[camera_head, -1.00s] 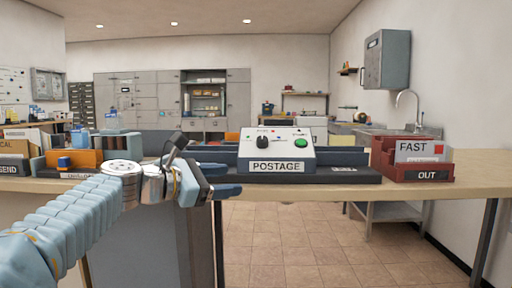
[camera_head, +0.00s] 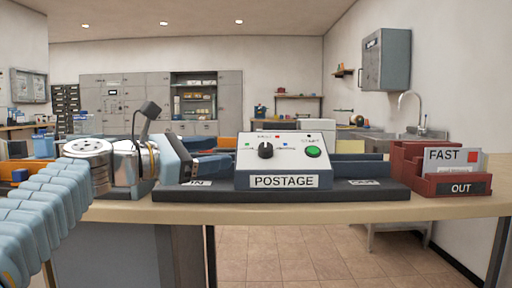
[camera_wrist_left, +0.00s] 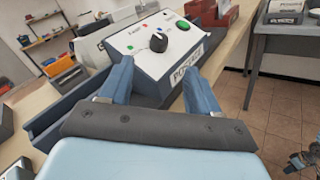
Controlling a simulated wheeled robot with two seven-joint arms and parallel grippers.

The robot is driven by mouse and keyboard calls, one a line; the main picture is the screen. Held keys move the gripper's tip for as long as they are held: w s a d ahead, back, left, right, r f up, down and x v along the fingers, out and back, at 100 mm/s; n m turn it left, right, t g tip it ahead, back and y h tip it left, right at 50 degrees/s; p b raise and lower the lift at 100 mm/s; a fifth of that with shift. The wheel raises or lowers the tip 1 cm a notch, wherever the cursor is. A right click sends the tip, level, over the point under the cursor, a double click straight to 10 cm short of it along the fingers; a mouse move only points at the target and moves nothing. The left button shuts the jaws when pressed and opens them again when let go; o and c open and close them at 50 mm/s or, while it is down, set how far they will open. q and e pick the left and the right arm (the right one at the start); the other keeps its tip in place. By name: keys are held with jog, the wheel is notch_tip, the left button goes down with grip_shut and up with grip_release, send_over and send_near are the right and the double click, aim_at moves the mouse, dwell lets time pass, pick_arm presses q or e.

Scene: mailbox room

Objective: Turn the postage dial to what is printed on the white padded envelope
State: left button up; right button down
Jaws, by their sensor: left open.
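The postage machine (camera_head: 243,181) is a grey-white box labelled POSTAGE on the counter. Its black dial (camera_head: 265,150) has small coloured marks around it, and a green button (camera_head: 313,152) is to its right. The dial also shows in the left wrist view (camera_wrist_left: 158,42). Its exact setting is too small to tell. My left gripper (camera_head: 218,156) is open and empty, just left of the machine. In the left wrist view its fingers (camera_wrist_left: 160,88) are apart, short of the dial. A white piece printed FAST (camera_head: 443,160) with a red square stands at the red tray; I cannot tell whether it is the padded envelope.
The red OUT tray (camera_head: 458,188) stands at the right end of the wooden counter (camera_head: 330,211). Cabinets and a sink are farther back.

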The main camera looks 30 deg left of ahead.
aim_at(264, 147)
pick_arm(q)
jog(key=x, duration=1.2)
jog(key=shift+p, duration=0.4)
